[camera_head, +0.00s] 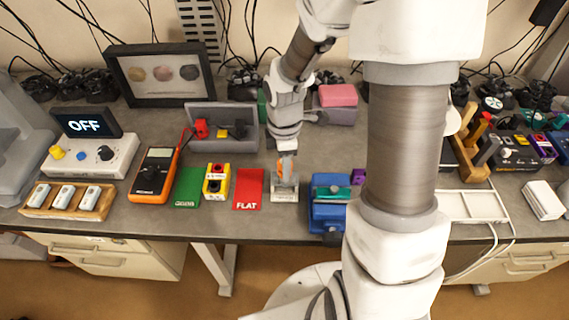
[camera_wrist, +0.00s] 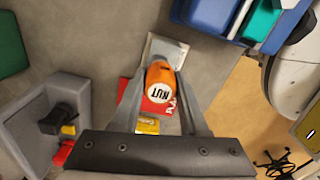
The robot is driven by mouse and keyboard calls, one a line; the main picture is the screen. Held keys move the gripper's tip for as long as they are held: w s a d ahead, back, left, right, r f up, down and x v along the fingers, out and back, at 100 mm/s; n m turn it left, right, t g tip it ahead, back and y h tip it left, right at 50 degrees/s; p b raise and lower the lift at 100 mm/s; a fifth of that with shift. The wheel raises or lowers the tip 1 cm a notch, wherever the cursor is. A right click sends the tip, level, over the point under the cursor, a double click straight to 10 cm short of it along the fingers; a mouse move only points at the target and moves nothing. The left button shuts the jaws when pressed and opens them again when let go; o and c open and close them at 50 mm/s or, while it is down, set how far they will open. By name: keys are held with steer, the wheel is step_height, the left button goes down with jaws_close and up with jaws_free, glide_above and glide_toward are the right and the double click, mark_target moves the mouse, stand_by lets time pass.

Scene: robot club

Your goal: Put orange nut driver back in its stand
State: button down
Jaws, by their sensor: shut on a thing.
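The orange nut driver (camera_wrist: 162,78), with a round white cap reading NUT, is between the two fingers of my gripper (camera_wrist: 161,70). In the head view my gripper (camera_head: 287,168) points down and is shut on the orange handle (camera_head: 281,169). A small pale grey stand (camera_head: 284,196) is directly below it on the bench; its pale plate (camera_wrist: 170,48) also shows beyond the handle in the wrist view. The fingers and handle hide the tool's lower end, so I cannot tell whether it is seated in the stand.
A red FLAT card (camera_head: 249,188) lies just left of the stand, with a yellow block (camera_head: 216,181) beyond. A blue vise (camera_head: 328,197) is close on the right. A grey bin (camera_head: 221,128) stands behind. A wooden rack (camera_head: 474,153) with handles is far right.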

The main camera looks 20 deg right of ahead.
steer(key=shift+s+f, duration=0.1)
steer(key=shift+f, duration=0.8)
stand_by(1.8)
steer(key=c, duration=0.6)
jaws_free()
steer(key=shift+f, duration=0.1)
steer(key=shift+r, duration=0.2)
steer(key=shift+r+p, duration=2.3)
steer(key=shift+r, duration=0.45)
steer(key=shift+o, duration=0.4)
steer(key=o, duration=0.5)
